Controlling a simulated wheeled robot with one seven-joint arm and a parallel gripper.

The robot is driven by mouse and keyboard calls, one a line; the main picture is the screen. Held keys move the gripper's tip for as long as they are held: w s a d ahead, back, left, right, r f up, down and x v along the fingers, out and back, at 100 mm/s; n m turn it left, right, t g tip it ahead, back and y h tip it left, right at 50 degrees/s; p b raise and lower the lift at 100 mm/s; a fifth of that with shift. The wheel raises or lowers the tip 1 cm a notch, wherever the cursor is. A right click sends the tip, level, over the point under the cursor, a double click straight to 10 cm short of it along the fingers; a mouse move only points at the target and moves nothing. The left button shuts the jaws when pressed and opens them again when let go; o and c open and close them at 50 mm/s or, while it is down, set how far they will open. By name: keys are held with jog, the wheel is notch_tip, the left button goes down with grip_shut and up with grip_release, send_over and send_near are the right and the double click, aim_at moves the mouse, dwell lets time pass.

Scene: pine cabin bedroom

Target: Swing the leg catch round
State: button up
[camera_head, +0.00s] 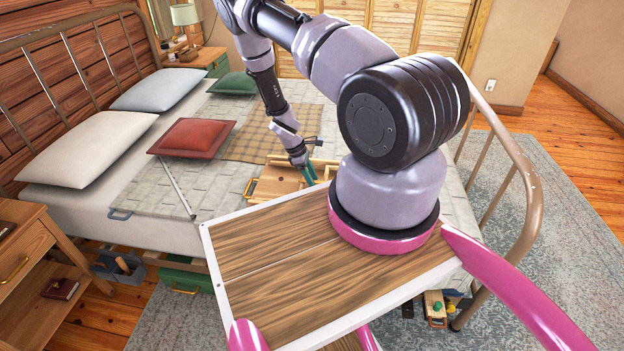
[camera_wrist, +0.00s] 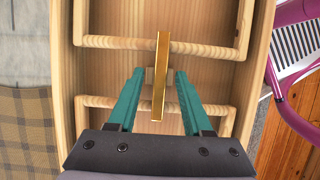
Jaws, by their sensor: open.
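A pale wooden tray (camera_wrist: 67,60) lies on the bed with its underside up, and it also shows in the head view (camera_head: 278,180). Two rounded wooden leg loops, an upper one (camera_wrist: 110,42) and a lower one (camera_wrist: 97,101), are folded inside its rim. The brass bar of the catch (camera_wrist: 160,60) points lengthwise and crosses over both leg bars. My gripper (camera_wrist: 158,73) is open, with one teal finger on each side of the catch; gaps show between fingers and bar. In the head view my gripper (camera_head: 309,176) is at the tray, partly hiding it.
A plaid blanket (camera_wrist: 25,130) lies left of the tray in the wrist view. A red cushion (camera_head: 195,137) and pillows lie farther left on the bed. The metal bed-end rail (camera_head: 515,155) rises at the right. A nightstand (camera_head: 25,250) stands at the left.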

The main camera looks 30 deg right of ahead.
jog(key=shift+c, duration=0.3)
grip_shut()
jog(key=shift+m, duration=0.3)
jog(key=m+g, duration=0.1)
jog(key=m, duration=0.2)
jog(key=shift+w+d+y, duration=0.1)
jog(key=shift+d+y, duration=0.05)
jog(key=shift+y, duration=0.25)
jog(key=m, duration=0.2)
jog(key=m+y, duration=0.1)
jog(key=m, duration=0.1)
jog(key=shift+d+g+y, duration=0.1)
jog(key=shift+g+y, duration=0.2)
jog(key=shift+g, duration=0.1)
jog(key=m+y, duration=0.1)
jog(key=m, duration=0.4)
jog(key=shift+d+y, duration=0.1)
jog(key=shift+y, duration=0.3)
jog(key=shift+d+m+y, duration=0.1)
jog(key=shift+m+y, duration=0.7)
jog(key=shift+m, duration=1.4)
